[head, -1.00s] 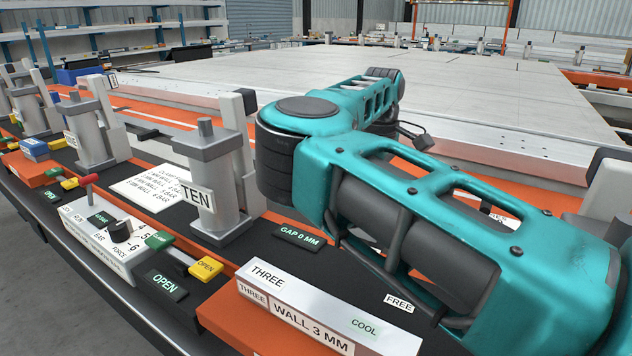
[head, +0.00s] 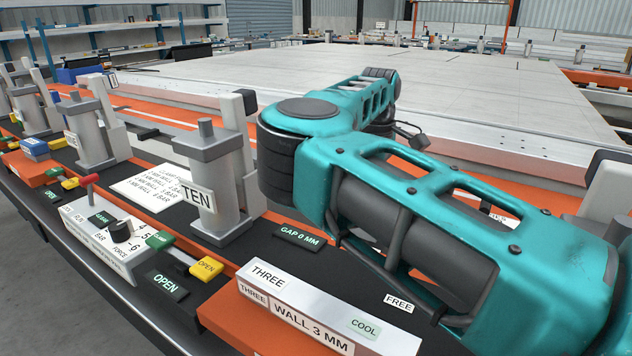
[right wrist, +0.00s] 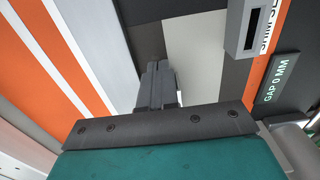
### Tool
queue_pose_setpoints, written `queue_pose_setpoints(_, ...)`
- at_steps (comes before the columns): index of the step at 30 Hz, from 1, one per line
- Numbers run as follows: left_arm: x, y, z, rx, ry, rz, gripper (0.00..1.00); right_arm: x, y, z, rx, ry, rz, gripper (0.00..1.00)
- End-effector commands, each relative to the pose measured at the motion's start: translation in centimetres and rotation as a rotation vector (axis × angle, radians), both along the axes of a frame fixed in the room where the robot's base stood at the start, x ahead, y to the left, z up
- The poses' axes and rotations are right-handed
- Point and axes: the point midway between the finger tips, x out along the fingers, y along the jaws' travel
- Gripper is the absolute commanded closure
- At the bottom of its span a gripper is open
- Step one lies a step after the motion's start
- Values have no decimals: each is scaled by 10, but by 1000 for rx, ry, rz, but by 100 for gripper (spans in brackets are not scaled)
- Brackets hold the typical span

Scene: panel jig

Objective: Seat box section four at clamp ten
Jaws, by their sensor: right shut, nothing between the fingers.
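Clamp ten (head: 213,170) is a grey post-like clamp with a TEN label, at the left of the head view. A dark sign by it reads OPEN (head: 165,284) and another reads GAP 0 MM (head: 297,236). A pale box section (head: 320,310) on an orange block is marked THREE, WALL 3 MM and COOL. I see no section marked four. My right gripper (right wrist: 157,82) is shut and empty in the right wrist view, above the bench surface; its fingers are not seen in the head view. My left gripper is in neither view.
More clamps (head: 85,130) line the bench to the left. My teal right arm covers much of the right side. A wide pale table (head: 480,90) lies behind.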

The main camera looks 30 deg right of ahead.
Motion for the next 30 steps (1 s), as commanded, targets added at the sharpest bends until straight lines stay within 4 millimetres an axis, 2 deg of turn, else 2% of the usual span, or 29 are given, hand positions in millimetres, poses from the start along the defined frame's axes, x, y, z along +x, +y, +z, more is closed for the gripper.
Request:
queue_pose_setpoints(16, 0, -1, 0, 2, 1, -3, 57, -14, -7, 3, 0, -1, 1, 100)
queue_pose_setpoints(30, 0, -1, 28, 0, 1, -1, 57, -14, -7, 39, -1, 0, 0, 100)
